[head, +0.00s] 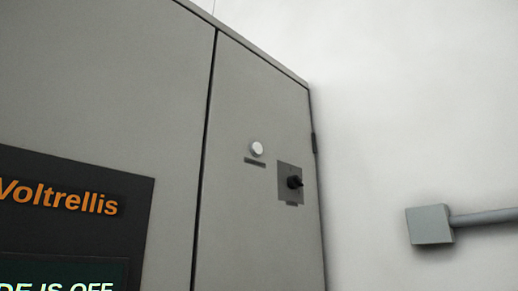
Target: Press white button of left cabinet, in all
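A grey cabinet (262,85) fills the left and middle of the head view. A round white button (257,148) sits on its narrow right-hand door, with a small dark label plate (255,162) just below it. I cannot tell from this view alone whether this is the left cabinet. My gripper is not in view, and nothing touches the button.
A black rotary switch (294,182) on a grey plate is right of and below the button. A dark panel (135,190) reads "Voltrellis", above a partly cut-off screen (60,275). A grey box (429,224) with a pipe (485,216) is on the white wall (420,100).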

